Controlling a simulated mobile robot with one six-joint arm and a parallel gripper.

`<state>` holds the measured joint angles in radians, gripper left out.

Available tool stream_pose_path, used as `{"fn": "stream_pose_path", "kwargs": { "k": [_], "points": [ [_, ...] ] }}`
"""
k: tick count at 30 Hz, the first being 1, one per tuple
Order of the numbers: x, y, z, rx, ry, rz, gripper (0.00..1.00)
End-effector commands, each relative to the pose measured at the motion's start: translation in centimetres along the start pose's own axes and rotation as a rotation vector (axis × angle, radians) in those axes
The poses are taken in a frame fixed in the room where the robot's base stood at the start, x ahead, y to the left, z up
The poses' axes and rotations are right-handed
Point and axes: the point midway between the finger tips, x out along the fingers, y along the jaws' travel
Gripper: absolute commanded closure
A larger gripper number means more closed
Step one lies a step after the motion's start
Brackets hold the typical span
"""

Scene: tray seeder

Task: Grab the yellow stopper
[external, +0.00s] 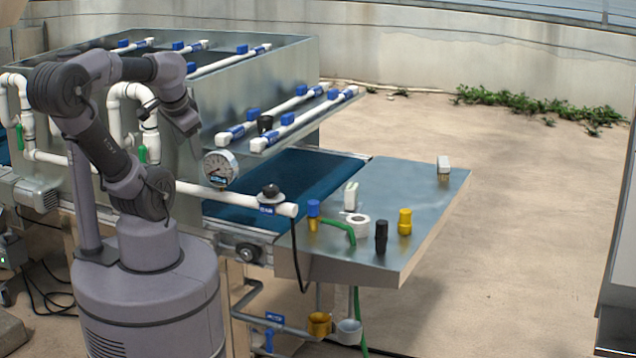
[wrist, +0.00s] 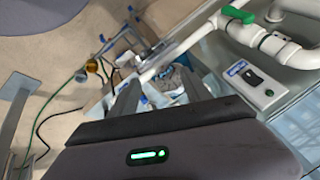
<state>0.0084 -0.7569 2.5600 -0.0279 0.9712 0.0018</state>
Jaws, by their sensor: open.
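The yellow stopper (external: 405,222) stands upright on the grey metal side table in the external view, right of a black stopper (external: 381,238). I cannot make it out in the wrist view. My gripper (external: 193,128) is raised beside the large metal machine, well to the left of the yellow stopper and higher than it. In the wrist view my gripper (wrist: 166,90) shows its two dark fingers apart, with nothing clearly held between them.
The side table (external: 430,195) also bears a blue-topped yellow piece (external: 313,212), a white ring (external: 357,224), a green hose (external: 340,232) and white blocks. White pipes, a gauge (external: 221,168) and a black knob (external: 270,192) stand between my gripper and the table.

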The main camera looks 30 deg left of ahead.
Motion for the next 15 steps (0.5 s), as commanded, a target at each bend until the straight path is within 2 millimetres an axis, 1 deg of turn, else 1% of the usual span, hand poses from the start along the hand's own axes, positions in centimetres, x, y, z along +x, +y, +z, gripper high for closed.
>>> {"fn": "stream_pose_path", "kwargs": {
  "k": [2,4,5,7,8,9,11,12,14,15],
  "points": [
    [0.0,-0.1,-0.2,-0.001,0.000,0.001,0.43],
    [-0.1,-0.4,-2.3,-0.007,0.004,0.010,0.43],
    [-0.1,-0.6,-4.0,-0.013,0.007,0.017,0.43],
    [0.5,-0.6,-9.8,-0.037,0.018,0.043,0.43],
    [1.1,-0.3,-12.9,-0.050,0.023,0.056,0.43],
    [2.3,0.6,-17.1,-0.071,0.031,0.074,0.43],
    [4.6,2.9,-23.2,-0.100,0.043,0.102,0.43],
    [6.5,5.1,-26.9,-0.119,0.049,0.122,0.43],
    [9.7,9.2,-31.8,-0.147,0.056,0.150,0.43],
    [11.9,12.4,-34.4,-0.165,0.060,0.170,0.43]
  ]
}}
